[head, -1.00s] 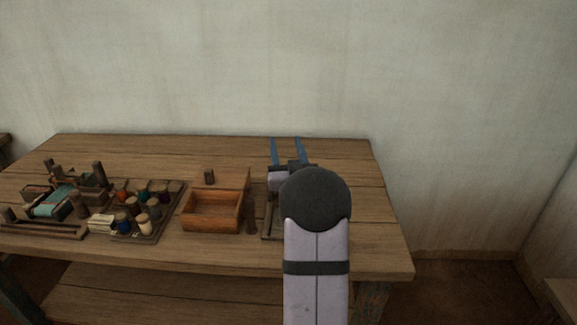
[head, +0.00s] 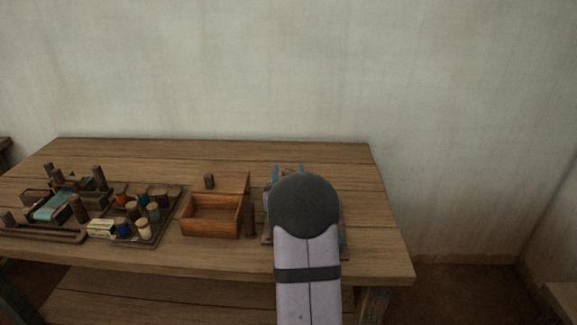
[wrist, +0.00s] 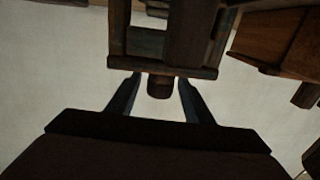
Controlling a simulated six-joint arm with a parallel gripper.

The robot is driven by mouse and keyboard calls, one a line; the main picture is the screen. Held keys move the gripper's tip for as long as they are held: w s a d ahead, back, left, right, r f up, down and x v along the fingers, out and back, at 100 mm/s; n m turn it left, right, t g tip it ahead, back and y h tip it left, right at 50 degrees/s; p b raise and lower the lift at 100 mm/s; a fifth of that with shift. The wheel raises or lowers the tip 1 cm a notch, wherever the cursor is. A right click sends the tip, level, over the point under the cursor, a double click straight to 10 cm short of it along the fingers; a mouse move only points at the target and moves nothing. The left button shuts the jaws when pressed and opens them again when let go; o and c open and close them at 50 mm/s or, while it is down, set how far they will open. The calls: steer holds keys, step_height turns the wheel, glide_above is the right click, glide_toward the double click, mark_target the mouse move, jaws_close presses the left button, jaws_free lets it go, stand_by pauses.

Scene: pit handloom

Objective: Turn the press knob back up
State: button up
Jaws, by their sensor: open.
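In the wrist view the press (wrist: 165,45) is a dark wooden frame at the top middle. A short dark round knob (wrist: 160,87) sticks out from its near bar. My gripper (wrist: 160,88) is open, with one blue finger on each side of the knob and a visible gap to each. In the head view my arm hides the knob and most of the press; only the edge of its base (head: 266,238) shows beside the arm. The blue fingertips of my gripper (head: 287,172) just show above the dark round joint.
An open wooden box (head: 211,230) stands left of my arm, with a dark upright peg (head: 250,219) between them. Further left are a tray of colored spools (head: 135,237) and a small loom model (head: 55,205). The table's right end is clear.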

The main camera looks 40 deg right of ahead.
steer(key=shift+x, duration=1.75)
steer(key=c, duration=1)
